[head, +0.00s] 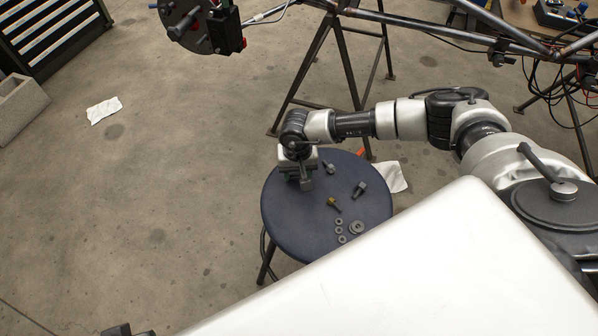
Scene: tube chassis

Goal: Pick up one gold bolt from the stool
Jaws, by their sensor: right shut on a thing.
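The round dark blue stool (290,225) stands at the middle of the view. A gold bolt (333,203) lies on its seat, right of my right gripper and apart from it. My right gripper (306,184) reaches in from the right and points down over the back left part of the seat. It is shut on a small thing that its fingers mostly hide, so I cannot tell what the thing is. My left gripper does not show clearly; only a dark piece is cut off at the bottom edge.
Grey bolts (359,189) and several washers (356,227) lie on the seat too. A tube frame on dark trestles (345,60) stands behind the stool. White paper (392,177) lies at its right. The floor at left is mostly clear.

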